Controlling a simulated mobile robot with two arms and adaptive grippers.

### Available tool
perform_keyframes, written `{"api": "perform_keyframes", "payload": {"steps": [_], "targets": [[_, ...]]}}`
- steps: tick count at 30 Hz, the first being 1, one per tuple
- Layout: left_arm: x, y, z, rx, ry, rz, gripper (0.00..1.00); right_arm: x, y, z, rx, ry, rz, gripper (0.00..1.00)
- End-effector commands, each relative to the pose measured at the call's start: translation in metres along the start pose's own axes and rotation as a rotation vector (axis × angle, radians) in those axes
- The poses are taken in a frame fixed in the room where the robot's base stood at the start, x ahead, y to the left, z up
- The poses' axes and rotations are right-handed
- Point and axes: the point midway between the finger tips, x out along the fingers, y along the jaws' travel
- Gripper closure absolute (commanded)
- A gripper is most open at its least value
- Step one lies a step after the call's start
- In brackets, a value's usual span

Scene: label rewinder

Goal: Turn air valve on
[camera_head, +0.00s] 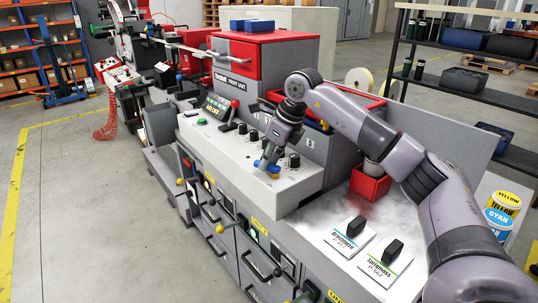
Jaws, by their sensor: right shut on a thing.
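The grey label machine's control panel (220,160) has a sloping top with black knobs, a red-handled lever and a lit display. My right gripper (267,166) reaches down to the near front edge of this panel. Its fingers are shut on a small knob there, with blue and yellow showing at the fingertips. The fingers hide most of that knob. I cannot tell for certain whether it is the air valve, or how it is turned. My left gripper is not in view.
Black knobs (293,160) stand close to the right of my gripper. A red box (370,184) and two labelled cards (384,263) lie on the lower worktop. Yellow ball handles (220,229) stick out of the machine's front. Open floor (75,200) lies to the left.

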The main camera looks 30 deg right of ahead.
Motion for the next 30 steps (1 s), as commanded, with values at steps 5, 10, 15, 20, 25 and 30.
{"api": "perform_keyframes", "payload": {"steps": [5,10,15,20,25,30], "targets": [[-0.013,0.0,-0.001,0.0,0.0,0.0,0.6,-0.003,0.003,0.001,-0.152,-0.001,0.065,1.0],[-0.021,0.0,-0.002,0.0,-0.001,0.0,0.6,-0.003,0.006,0.001,-0.293,-0.002,0.123,1.0],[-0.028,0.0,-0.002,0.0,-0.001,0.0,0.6,-0.003,0.009,-0.001,-0.412,-0.002,0.172,1.0],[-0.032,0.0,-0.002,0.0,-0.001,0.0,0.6,-0.003,0.01,-0.001,-0.496,-0.002,0.205,1.0],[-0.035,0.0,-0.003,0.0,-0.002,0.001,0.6,-0.003,0.011,-0.002,-0.554,-0.002,0.229,1.0],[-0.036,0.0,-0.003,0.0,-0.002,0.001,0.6,-0.003,0.012,-0.003,-0.583,-0.002,0.239,1.0]]}}
